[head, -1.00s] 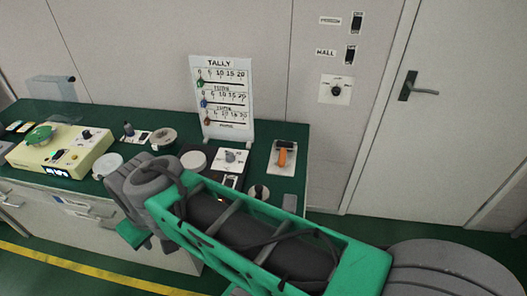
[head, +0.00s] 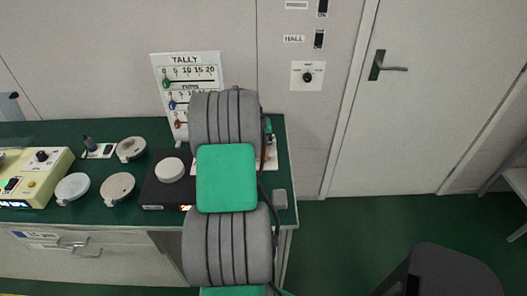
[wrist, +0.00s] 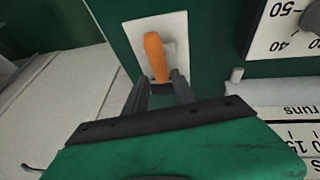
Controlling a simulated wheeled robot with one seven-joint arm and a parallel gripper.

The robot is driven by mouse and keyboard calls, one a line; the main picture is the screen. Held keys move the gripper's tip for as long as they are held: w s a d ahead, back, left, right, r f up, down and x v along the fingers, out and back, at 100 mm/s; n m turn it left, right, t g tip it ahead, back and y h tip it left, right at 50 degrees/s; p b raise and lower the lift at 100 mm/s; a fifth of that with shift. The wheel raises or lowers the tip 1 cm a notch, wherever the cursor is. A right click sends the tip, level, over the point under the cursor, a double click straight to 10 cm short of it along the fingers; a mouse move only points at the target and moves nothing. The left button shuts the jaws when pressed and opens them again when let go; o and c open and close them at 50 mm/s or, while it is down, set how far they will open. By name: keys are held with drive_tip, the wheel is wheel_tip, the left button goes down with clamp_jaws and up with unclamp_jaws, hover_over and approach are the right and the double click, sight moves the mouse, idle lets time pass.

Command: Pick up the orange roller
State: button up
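The orange roller (wrist: 156,57) shows in the wrist view as an orange handle lying on a white plate (wrist: 178,24) on the green bench top. My gripper (wrist: 160,84) is open, its two dark fingers apart and pointing at the roller. The near end of the roller shows between the fingertips; I cannot tell how far above it they are. In the head view my arm covers the gripper and nearly all of the roller, with the white plate peeking out beside the arm.
The tally board (head: 186,75) stands at the back of the green bench, close beside my arm. A black box with a white disc (head: 169,170), several round lidded dishes (head: 118,187) and a cream control unit (head: 37,178) are to the left. A grey block (head: 280,199) sits near the right edge.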

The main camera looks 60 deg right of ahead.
sight(263, 148)
drive_tip(key=x, duration=0.3)
drive_tip(key=p+x, duration=0.1)
drive_tip(key=x, duration=0.3)
drive_tip(key=shift+s+a+f, duration=0.1)
drive_tip(key=shift+a, duration=0.15)
clamp_jaws()
